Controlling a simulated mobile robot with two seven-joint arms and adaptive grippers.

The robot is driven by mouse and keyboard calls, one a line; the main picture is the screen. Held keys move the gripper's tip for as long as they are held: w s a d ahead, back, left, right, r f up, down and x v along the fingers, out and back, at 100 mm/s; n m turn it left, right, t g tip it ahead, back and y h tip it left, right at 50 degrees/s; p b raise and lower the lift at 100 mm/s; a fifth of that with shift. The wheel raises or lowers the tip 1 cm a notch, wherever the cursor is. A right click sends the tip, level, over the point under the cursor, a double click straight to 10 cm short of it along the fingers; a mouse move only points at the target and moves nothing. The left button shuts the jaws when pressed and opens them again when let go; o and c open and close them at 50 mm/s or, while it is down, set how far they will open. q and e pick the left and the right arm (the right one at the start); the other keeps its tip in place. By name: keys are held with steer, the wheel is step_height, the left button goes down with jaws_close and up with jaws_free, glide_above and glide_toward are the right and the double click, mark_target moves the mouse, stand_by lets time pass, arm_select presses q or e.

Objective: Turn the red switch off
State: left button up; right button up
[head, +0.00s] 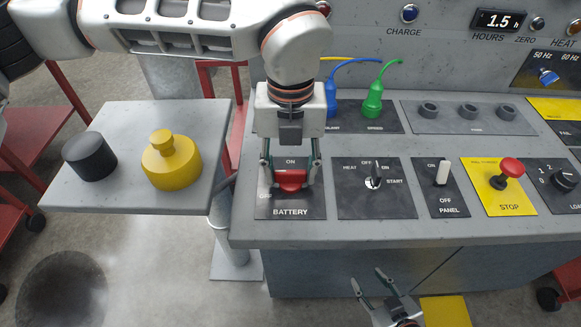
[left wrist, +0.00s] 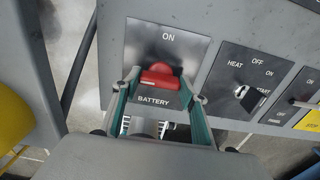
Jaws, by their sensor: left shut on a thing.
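The red switch (head: 291,180) sits on the black BATTERY plate (head: 291,212) at the left of the console, with ON marked above it and OFF at its left. My left gripper (head: 291,182) comes down over the plate, its two fingers shut on the red switch from either side. In the left wrist view the red switch (left wrist: 160,76) lies between the green fingertips, and the ON label is clear above it. The fingers hide part of the switch's base. My right gripper (head: 372,285) is open and empty, low in front of the console.
Right of the battery plate are the HEAT/START key switch (head: 375,176), the PANEL toggle (head: 442,173) and the red STOP button (head: 511,168). Blue and green plugs (head: 372,103) stand behind. A side shelf (head: 120,195) at left holds a black knob and a yellow knob.

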mark_target(290, 171)
arm_select(q)
steer(key=shift+w+r, duration=0.1)
stand_by(0.3)
steer(key=o, duration=1.1)
step_height(290, 171, up, 12)
steer(key=shift+f, duration=0.1)
